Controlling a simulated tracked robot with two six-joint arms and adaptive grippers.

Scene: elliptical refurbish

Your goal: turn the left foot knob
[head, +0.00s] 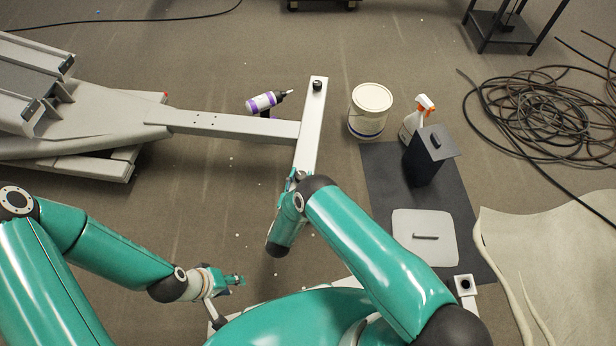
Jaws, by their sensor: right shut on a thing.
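A pale crossbar (309,130) lies on the floor at the end of the elliptical's long grey beam (235,124). A black foot knob (317,86) stands on its far end, with nothing touching it. My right gripper (297,176) is at the bar's near end, pointing down and shut on the near foot knob there. That knob is almost wholly hidden by the gripper and wrist. My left gripper (232,281) is low over the floor at lower left, away from the bar. Its fingers are too small to tell open from shut.
A purple-and-white bottle (264,102) lies left of the bar. A white tub (370,108), a spray bottle (414,118) and a dark box (428,158) stand to the right, by a dark mat (383,183) bearing a pale panel (425,236). A coiled cable (545,115) lies farther right.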

